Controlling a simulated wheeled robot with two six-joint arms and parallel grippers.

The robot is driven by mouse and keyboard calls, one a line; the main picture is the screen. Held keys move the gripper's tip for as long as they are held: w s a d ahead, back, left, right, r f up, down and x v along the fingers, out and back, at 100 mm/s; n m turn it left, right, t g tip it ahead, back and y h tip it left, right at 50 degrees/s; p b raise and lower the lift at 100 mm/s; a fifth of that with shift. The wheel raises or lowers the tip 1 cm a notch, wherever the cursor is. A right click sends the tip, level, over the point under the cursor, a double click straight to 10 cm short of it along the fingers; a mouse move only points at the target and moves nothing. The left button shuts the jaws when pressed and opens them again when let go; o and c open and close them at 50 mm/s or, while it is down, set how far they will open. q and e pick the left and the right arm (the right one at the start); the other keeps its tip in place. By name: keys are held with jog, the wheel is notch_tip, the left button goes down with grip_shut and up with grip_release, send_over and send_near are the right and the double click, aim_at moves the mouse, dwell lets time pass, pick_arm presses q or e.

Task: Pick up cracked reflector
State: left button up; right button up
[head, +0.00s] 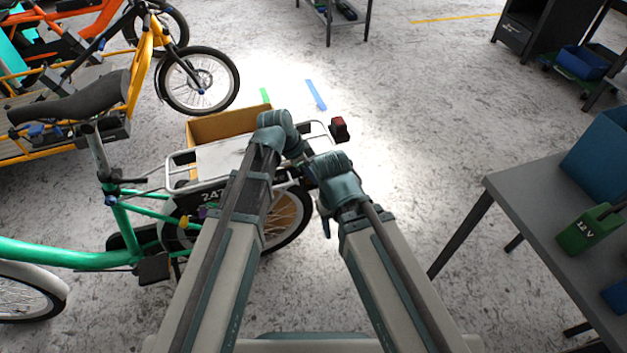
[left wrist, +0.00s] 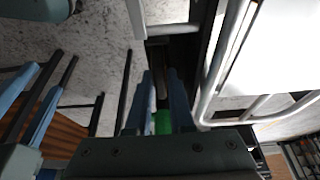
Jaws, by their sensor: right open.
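A dark red block (head: 339,130), which looks like a rear reflector or light, sits at the rack end of the green cargo bike (head: 205,200). It is too small to show a crack. My left gripper (head: 303,157) is beside the rack, below and left of the red block and apart from it. In the left wrist view its two blue fingers (left wrist: 165,100) point down beside the white rack, with a narrow gap and something green between them. I cannot tell whether they hold it. My right gripper (head: 326,222) hangs lower, near the rear wheel, open.
The white rack (head: 222,158) with a cardboard box (head: 228,124) lies left of my grippers. Orange and yellow bikes (head: 200,80) stand behind. A grey table (head: 535,205) with a green 12 V battery (head: 588,230) and a blue bin (head: 602,155) is at right. Floor between is clear.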

pick_arm(q)
grip_shut()
jog(key=shift+r, duration=0.1)
notch_tip(320, 180, up, 18)
jog(key=p, duration=1.8)
